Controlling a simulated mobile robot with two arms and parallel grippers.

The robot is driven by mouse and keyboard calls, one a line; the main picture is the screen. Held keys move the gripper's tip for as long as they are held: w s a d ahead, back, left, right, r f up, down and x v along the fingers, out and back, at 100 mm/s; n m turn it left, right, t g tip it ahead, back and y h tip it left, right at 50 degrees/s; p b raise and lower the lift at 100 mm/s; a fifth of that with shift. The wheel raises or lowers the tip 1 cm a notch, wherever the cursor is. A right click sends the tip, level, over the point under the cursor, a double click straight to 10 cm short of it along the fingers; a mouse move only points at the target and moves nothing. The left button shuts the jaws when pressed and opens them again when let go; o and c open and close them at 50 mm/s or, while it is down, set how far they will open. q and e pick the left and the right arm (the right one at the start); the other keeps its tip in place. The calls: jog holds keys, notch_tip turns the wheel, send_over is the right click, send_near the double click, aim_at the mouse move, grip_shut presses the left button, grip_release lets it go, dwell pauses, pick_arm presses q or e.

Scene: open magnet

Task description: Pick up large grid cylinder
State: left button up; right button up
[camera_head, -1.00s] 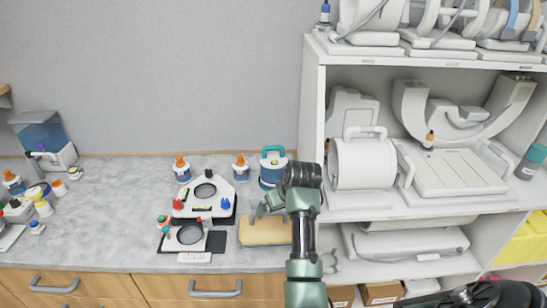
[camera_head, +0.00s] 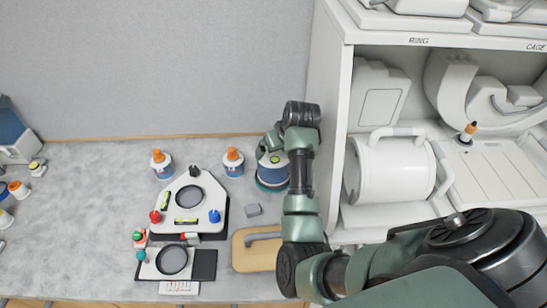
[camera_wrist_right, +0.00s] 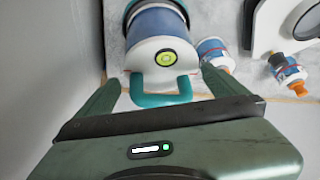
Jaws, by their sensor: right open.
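I take the large grid cylinder (camera_head: 272,172) to be the blue canister with a white top and teal base ring on the counter beside the shelf. It stands upright, partly hidden by my right arm in the head view. In the right wrist view the cylinder (camera_wrist_right: 158,30) shows a round green level on top and a teal U-shaped handle (camera_wrist_right: 160,99). My right gripper (camera_wrist_right: 162,78) is open, with one finger on each side of the handle; contact is not clear. In the head view it (camera_head: 273,140) is at the cylinder's top. My left gripper is not in view.
A white shelf unit (camera_head: 334,140) with a white drum (camera_head: 390,170) stands close to the right. Two small orange-capped bottles (camera_head: 162,166) (camera_head: 233,163), a white triangular plate (camera_head: 190,222) and a tan case (camera_head: 258,258) lie left of or in front of the cylinder.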

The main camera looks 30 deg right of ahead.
aim_at(275, 155)
jog(key=shift+w+f, duration=0.15)
jog(key=shift+f, duration=0.25)
jog(key=shift+w+a+f+p, duration=0.1)
jog(key=shift+w+f+p, duration=0.05)
jog(key=shift+f+p, duration=0.4)
jog(key=p+x, duration=0.1)
jog(key=x, duration=0.2)
jog(key=shift+f, duration=0.25)
jog(key=shift+w+f, duration=0.2)
jog(key=shift+f, duration=0.25)
jog(key=shift+r, duration=0.1)
jog(key=c, duration=1.3)
jog(key=shift+r, duration=0.2)
jog(key=c, duration=0.4)
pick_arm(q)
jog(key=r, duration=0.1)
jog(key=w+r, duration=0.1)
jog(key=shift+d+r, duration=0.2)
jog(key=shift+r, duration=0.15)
pick_arm(e)
jog(key=shift+w+f, duration=0.1)
jog(key=shift+w, duration=0.05)
